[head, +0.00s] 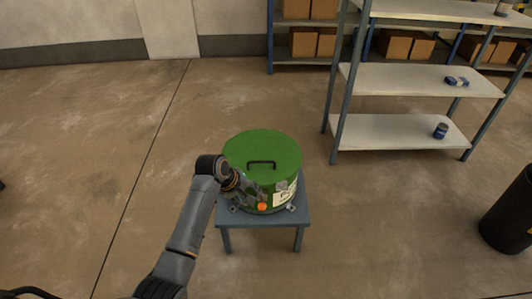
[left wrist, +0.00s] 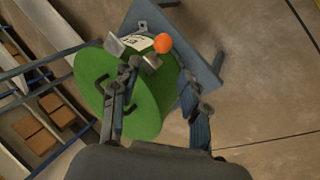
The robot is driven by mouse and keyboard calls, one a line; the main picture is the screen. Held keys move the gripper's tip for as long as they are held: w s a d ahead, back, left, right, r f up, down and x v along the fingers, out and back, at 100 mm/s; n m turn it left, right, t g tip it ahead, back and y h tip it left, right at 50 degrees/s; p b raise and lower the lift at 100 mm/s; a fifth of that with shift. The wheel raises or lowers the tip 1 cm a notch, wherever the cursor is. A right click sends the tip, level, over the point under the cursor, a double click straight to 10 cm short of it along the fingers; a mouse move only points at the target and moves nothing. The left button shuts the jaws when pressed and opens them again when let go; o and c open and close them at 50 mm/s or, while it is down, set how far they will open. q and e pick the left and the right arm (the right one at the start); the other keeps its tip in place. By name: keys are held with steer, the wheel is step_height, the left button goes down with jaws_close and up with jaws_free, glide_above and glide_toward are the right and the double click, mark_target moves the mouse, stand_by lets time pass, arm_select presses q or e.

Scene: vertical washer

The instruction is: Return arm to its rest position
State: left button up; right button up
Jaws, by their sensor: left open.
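A green vertical washer (head: 246,150) with a dark handle (head: 262,163) on its lid stands on a small blue-grey table (head: 262,220). A round orange knob (head: 262,207) is low on its front, beside a white label (head: 284,196). My left gripper (head: 256,192) is in front of the washer, above the knob. In the left wrist view the open gripper (left wrist: 158,85) has its fingers apart, with the green washer (left wrist: 146,118) behind them. The orange knob (left wrist: 162,43) shows beyond the fingertips, apart from them. My right gripper is not in view.
A shelf rack (head: 415,80) with a blue can (head: 440,131) and a small blue item (head: 456,81) stands at the back right. A black bin (head: 510,215) is at the right edge. The floor around the table is clear.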

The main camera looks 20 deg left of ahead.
arm_select(q)
steer(key=s+a+f+m+g+y, duration=0.15)
steer(key=s+f+m, duration=0.35)
steer(key=s+f, duration=1.35)
steer(key=s+f+m+g+y, duration=0.1)
steer(key=s+f+m, duration=0.2)
steer(key=s+f, duration=0.5)
steer(key=s+f+m+y, duration=0.15)
steer(key=s+f, duration=0.25)
steer(key=s, duration=0.8)
steer(key=s+a+r+g+p, duration=0.1)
steer(key=s+r+p, duration=0.3)
steer(key=s+p, duration=0.8)
steer(key=shift+s+a+r+m+h+p, duration=0.35)
steer(key=shift+a+p, duration=0.2)
steer(key=shift+p, duration=0.65)
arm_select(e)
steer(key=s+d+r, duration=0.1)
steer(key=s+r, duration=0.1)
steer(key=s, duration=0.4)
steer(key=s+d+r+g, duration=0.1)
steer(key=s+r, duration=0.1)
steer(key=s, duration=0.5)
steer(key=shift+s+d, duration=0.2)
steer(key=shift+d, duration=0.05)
arm_select(q)
steer(key=shift+w, duration=0.1)
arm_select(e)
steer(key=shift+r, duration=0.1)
